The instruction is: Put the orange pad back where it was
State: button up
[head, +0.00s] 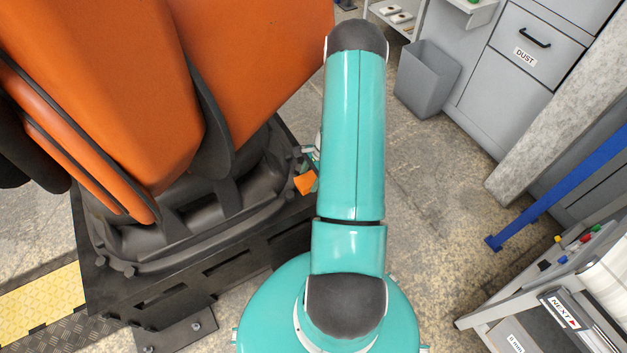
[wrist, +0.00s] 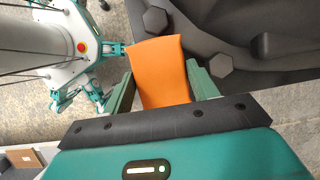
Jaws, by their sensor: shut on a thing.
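The orange pad (wrist: 158,72) is between the two green fingers of my gripper (wrist: 160,80) in the wrist view. The fingers are shut on its two sides, and its far end sticks out past them. In the head view a small part of the orange pad (head: 305,182) shows left of my teal arm, in front of the black base (head: 200,220) of the large orange machine. The gripper is mostly hidden behind my arm there. In the wrist view dark metal with hex bolts (wrist: 217,63) lies close beyond the pad; I cannot tell whether they touch.
The large orange machine (head: 110,80) stands at the left. A grey bin (head: 427,78) and grey cabinets (head: 540,45) are at the back right. A cart (head: 560,290) with markers is at the lower right. The concrete floor (head: 440,190) between is clear.

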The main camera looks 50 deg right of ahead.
aim_at(314, 176)
jog(key=d+f, duration=0.1)
jog(key=w+d+f, duration=0.1)
jog(key=d+f, duration=0.1)
jog(key=shift+f, duration=1.9)
jog(key=shift+f, duration=0.1)
jog(key=o, duration=0.9)
jog(key=v, duration=1.2)
